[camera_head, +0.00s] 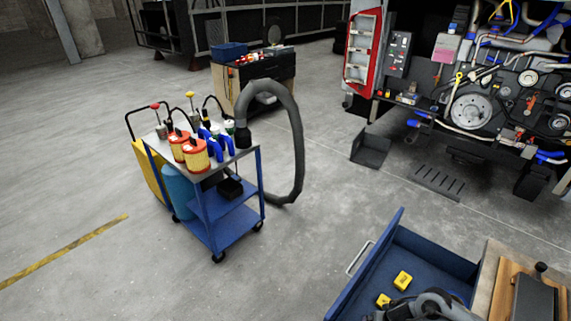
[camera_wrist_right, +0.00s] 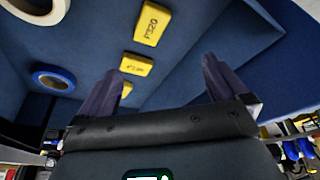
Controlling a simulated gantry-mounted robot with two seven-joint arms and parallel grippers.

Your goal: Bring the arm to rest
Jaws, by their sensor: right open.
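My right gripper (camera_wrist_right: 162,68) is open in the right wrist view, its two dark fingers spread apart with nothing between them. It is over a blue drawer (camera_wrist_right: 90,30). Yellow blocks lie beyond the fingers, including a larger printed one (camera_wrist_right: 152,24) and a smaller one (camera_wrist_right: 137,65). In the head view the open blue drawer (camera_head: 430,251) is at the bottom right, and a dark grey part of my right arm (camera_head: 435,306) reaches over its near end. The fingertips cannot be made out there. My left gripper is not in view.
Tape rolls (camera_wrist_right: 52,77) lie in the drawer. A wooden-edged bench top (camera_head: 490,270) adjoins it at right. A blue trolley (camera_head: 228,228) with bottles and a hose (camera_head: 296,140) stands left of centre. The open engine bay (camera_head: 480,105) is at the back right.

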